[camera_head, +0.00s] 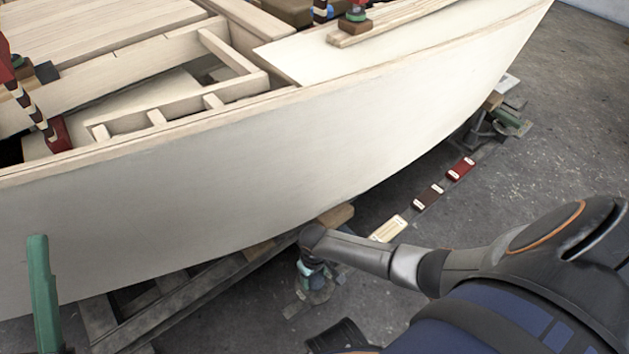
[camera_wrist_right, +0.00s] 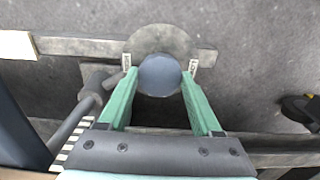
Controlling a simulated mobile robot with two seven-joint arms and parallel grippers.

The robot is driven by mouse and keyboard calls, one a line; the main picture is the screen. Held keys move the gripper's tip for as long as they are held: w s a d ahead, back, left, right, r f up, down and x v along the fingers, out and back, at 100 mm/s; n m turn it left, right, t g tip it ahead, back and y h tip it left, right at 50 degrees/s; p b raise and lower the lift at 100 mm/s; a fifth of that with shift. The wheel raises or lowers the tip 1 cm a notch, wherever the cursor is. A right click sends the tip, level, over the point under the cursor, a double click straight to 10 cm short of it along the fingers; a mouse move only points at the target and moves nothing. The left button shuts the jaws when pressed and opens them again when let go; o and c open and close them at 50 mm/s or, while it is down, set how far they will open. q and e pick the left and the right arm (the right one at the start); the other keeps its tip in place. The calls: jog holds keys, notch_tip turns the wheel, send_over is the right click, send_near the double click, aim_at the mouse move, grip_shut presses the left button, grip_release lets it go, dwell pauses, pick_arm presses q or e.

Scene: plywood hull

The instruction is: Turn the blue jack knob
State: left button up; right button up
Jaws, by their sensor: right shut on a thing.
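The blue jack knob (camera_wrist_right: 160,75) is a round, dull blue-grey disc in the right wrist view, in front of a wider round grey plate (camera_wrist_right: 160,42). My right gripper (camera_wrist_right: 160,72) has its green fingers on either side of the knob, shut on it. In the head view my right arm comes in from the right, and its gripper (camera_head: 312,272) points down beside the hull's lower edge; the knob is small and mostly hidden there. A single green finger, apparently of my left gripper (camera_head: 42,292), stands at the lower left, away from the knob; its opening does not show.
The pale plywood hull (camera_head: 230,190) fills the head view's left and middle. Timber supports (camera_head: 185,305) lie below it. Cream, brown and red blocks (camera_head: 428,197) lie along a floor strip at right. Another jack stand (camera_head: 490,125) is farther back. The grey floor right of the hull is mostly clear.

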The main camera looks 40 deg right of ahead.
pick_arm(q)
jog(key=shift+r, duration=0.15)
pick_arm(e)
jog(key=shift+r+m+p, duration=0.15)
jog(key=shift+m+p, duration=0.65)
jog(key=shift+m, duration=0.1)
jog(key=shift+m+p, duration=0.9)
jog(key=shift+m, duration=0.3)
jog(key=m+p, duration=0.1)
jog(key=m, duration=0.3)
jog(key=shift+m+p, duration=0.3)
jog(key=shift+p, duration=0.1)
jog(key=m+p, duration=0.1)
jog(key=m, duration=0.3)
jog(key=shift+m, duration=0.3)
pick_arm(q)
notch_tip(320, 180, up, 7)
jog(key=shift+s+a, duration=0.15)
jog(key=shift+a, duration=0.25)
pick_arm(e)
jog(key=shift+m, duration=2.3)
jog(key=o, duration=1.4)
